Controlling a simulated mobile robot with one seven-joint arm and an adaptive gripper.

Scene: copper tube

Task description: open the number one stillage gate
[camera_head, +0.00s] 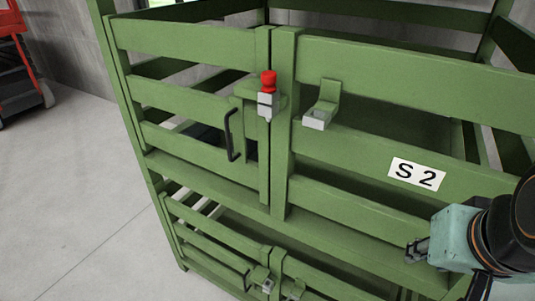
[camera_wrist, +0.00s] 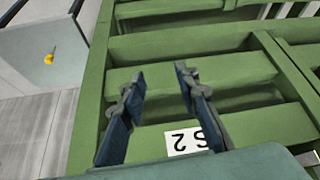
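A green slatted stillage fills the head view, with a white "S 2" label (camera_head: 417,174) on its right front panel. A number one label is not visible. The upper left gate (camera_head: 180,95) looks closed, with a black handle (camera_head: 232,135) and a red-topped latch (camera_head: 268,92) at its right edge. An empty-looking bracket (camera_head: 322,105) sits right of the latch. My gripper (camera_head: 418,249) is at the lower right, below the label and apart from the handle and latch. In the wrist view my gripper (camera_wrist: 160,78) has spread fingers with nothing between them; the label (camera_wrist: 186,141) shows behind.
A lower stillage with its own gate handle (camera_head: 247,280) and latch (camera_head: 268,285) is below. A red machine (camera_head: 15,60) stands at far left. Grey floor (camera_head: 80,190) is clear on the left. A pale panel with a yellow knob (camera_wrist: 49,57) shows in the wrist view.

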